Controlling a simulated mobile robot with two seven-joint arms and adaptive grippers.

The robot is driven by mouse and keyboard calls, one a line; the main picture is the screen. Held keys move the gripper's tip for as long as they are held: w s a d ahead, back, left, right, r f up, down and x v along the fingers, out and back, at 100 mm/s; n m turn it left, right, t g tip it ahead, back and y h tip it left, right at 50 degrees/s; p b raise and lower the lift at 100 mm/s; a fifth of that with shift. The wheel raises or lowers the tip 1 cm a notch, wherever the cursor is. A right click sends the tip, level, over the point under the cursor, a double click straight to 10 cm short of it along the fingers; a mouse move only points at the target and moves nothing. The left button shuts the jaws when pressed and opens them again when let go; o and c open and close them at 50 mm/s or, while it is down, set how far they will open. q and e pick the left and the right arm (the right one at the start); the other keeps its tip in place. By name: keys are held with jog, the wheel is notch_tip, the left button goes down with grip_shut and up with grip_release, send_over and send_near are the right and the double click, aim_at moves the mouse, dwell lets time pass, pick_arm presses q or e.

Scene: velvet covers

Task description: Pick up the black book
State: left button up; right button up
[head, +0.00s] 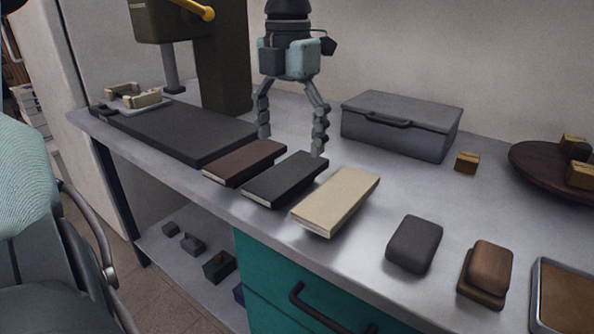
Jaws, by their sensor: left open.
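The black book (285,179) lies flat on the grey metal counter, between a brown book (245,162) on its left and a cream book (336,200) on its right. My left gripper (291,142) points down with its two fingers spread and nothing between them. Its fingertips show just behind the far end of the black book in the picture; whether they touch the counter or hover above it, I cannot tell. The whole top of the black book is visible. My right gripper is not in view.
A black flat-topped machine base (170,130) stands left of the books. A grey lidded box (402,123) stands behind on the right. A dark rounded block (414,243) and brown block (489,259) sit right. The counter (440,190) is clear between.

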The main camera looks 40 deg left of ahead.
aim_at(288, 172)
pick_arm(q)
jog(key=f, duration=0.4)
jog(key=a+f, duration=0.1)
jog(key=f, duration=0.1)
jog(key=shift+w, duration=0.15)
jog(key=c, duration=1.3)
